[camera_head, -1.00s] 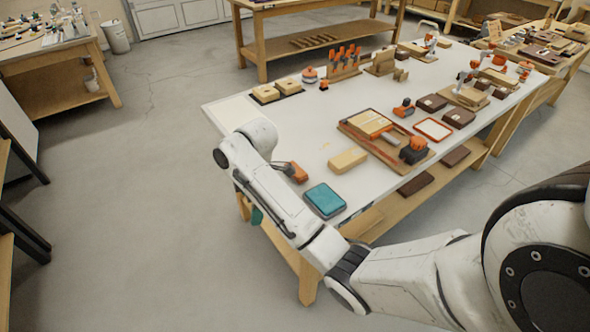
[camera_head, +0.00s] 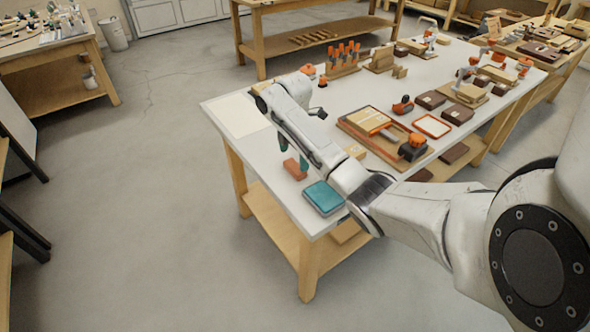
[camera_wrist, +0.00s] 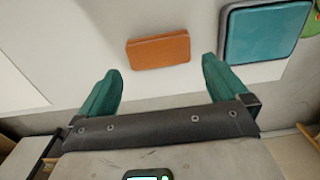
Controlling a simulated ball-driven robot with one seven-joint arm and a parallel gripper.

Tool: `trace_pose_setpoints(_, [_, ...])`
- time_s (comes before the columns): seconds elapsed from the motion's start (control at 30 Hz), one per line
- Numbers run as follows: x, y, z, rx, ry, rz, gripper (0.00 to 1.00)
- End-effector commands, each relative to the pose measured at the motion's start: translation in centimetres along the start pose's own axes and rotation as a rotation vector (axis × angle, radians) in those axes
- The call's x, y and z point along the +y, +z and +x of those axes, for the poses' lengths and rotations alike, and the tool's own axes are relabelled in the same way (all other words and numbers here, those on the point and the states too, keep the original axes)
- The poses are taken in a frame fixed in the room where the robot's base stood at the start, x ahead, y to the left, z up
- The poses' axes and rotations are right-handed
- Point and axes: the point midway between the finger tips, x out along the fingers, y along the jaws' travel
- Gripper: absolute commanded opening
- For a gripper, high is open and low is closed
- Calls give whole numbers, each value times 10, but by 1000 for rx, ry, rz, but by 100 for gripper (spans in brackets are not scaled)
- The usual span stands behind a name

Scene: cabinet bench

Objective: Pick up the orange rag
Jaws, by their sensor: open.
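The orange rag (camera_wrist: 158,50) appears as a flat orange-brown block on the white bench top in the wrist view. In the head view it (camera_head: 295,169) lies near the bench's near left edge, left of a teal pad. My gripper (camera_wrist: 160,85) is open and empty, with two green fingers spread wide apart. In the wrist view the rag lies beyond the fingertips and between their lines, not touched. In the head view my gripper (camera_head: 280,152) is above the bench near the rag, partly hidden by my arm.
The teal pad (camera_head: 323,197) lies right of the rag, close to the bench edge. A wooden tray (camera_head: 364,139) with tools sits farther right. A pale square sheet (camera_head: 236,115) lies at the bench's left corner. Bare white bench top (camera_wrist: 70,45) lies left of the rag.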

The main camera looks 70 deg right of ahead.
Motion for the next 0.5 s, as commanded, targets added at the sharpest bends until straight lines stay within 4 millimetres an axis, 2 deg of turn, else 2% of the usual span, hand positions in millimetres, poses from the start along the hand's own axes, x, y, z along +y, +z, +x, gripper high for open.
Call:
trace_pose_setpoints(0.3, [1, 5, 42, 0, -3, 1, 100])
trace_pose_setpoints(0.5, [1, 4, 50, 0, 0, 1, 100])
